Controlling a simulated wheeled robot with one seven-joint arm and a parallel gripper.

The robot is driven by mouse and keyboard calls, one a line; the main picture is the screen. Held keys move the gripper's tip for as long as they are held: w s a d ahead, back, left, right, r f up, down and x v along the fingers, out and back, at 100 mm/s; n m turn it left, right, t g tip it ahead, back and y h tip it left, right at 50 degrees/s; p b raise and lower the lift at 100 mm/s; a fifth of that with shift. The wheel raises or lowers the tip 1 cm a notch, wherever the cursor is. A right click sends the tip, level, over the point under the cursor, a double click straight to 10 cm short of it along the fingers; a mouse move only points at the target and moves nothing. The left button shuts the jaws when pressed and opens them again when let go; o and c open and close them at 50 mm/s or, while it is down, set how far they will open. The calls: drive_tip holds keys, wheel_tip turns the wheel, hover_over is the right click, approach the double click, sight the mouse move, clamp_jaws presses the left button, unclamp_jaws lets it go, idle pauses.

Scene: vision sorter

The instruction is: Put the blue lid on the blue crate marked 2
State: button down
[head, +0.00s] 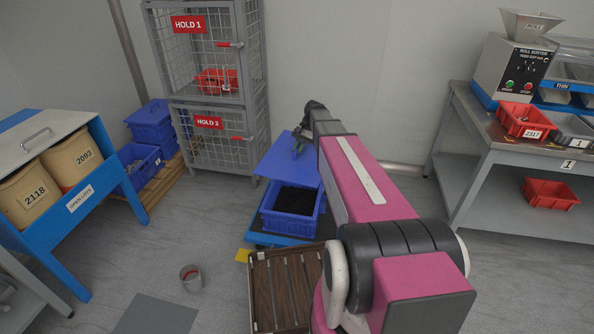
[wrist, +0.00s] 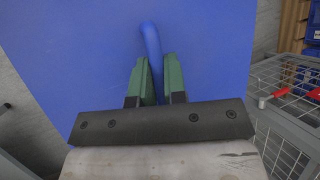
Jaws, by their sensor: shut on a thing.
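The blue lid (head: 275,160) is a flat plate at the end of my arm in the head view. It fills most of the wrist view (wrist: 90,50). My gripper (wrist: 157,75) is shut on the lid's upright blue handle (wrist: 151,38), with a green finger on each side. The gripper (head: 300,146) is small and partly hidden by my arm in the head view. A blue crate (head: 288,226) with dark contents stands below and nearer than the lid, its opening partly in view. I cannot read a number on it. I cannot tell whether lid and crate touch.
The crate stands on a blue base (head: 257,238), with a brown slatted platform (head: 262,300) in front. Wire cages (head: 208,145) stand behind left, with other blue crates (head: 139,165) beside them. A cup (head: 191,277) is on the floor. A steel bench (head: 480,125) stands right.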

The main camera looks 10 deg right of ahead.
drive_tip(key=w+f, duration=0.3)
drive_tip(key=f, duration=0.5)
drive_tip(key=w+f+n, duration=0.1)
drive_tip(key=w+f, duration=0.2)
drive_tip(key=f, duration=0.6)
drive_tip(key=shift+a+g+h, duration=0.25)
drive_tip(key=shift+g+h, duration=0.05)
drive_tip(key=shift+f, duration=0.1)
wheel_tip(320, 180, down, 7)
drive_tip(key=shift+f, duration=0.45)
idle(0.7)
drive_tip(key=c, duration=1.1)
unclamp_jaws()
